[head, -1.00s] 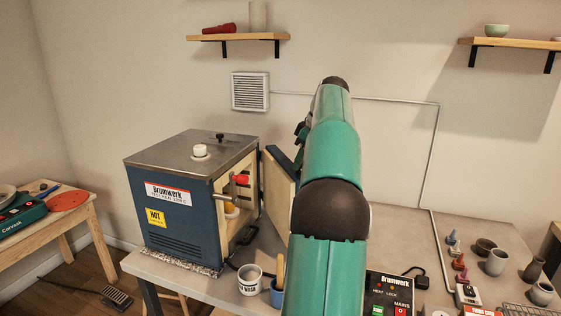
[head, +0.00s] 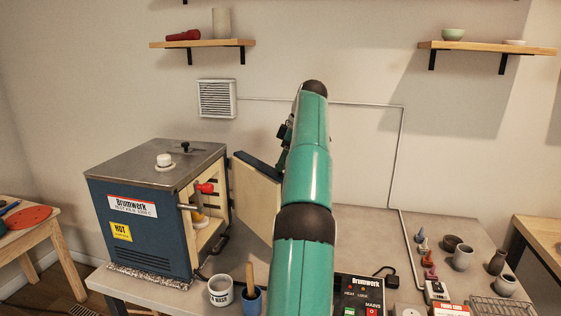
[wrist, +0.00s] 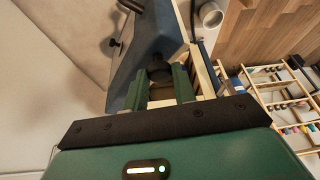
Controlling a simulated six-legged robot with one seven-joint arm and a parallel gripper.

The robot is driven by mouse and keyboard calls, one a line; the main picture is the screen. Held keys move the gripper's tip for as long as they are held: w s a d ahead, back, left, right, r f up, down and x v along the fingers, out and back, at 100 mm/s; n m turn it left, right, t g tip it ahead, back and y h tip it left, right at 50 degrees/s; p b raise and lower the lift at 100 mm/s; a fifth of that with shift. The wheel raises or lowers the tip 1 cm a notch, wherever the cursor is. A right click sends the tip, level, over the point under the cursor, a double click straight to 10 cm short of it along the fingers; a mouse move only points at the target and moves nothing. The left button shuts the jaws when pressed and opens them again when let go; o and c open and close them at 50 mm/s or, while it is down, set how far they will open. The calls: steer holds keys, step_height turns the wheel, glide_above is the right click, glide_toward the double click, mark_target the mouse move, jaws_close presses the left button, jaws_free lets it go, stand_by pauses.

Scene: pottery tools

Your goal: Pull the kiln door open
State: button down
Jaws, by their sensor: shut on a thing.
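The kiln (head: 140,225) is a blue box with a grey lid, standing on the left of the table in the head view. Its door (head: 257,203) stands ajar on the right side, with its cream inner face showing; my arm covers its right end. In the wrist view the blue door (wrist: 150,38) lies just past my gripper (wrist: 162,84). My gripper's green fingers are shut on a dark piece between them, which looks like the door handle (wrist: 160,72). My fingers are hidden in the head view.
A white mug (head: 220,292) and a blue cup (head: 251,300) stand in front of the door. A control box (head: 362,295) sits right of my arm. Several small pots and cones stand farther right on the table (head: 370,235). Two wall shelves hang above.

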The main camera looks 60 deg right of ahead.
stand_by(0.3)
steer(key=c, duration=1.1)
jaws_free()
steer(key=shift+c, duration=0.2)
steer(key=shift+w+a, duration=0.1)
steer(key=shift+a, duration=0.05)
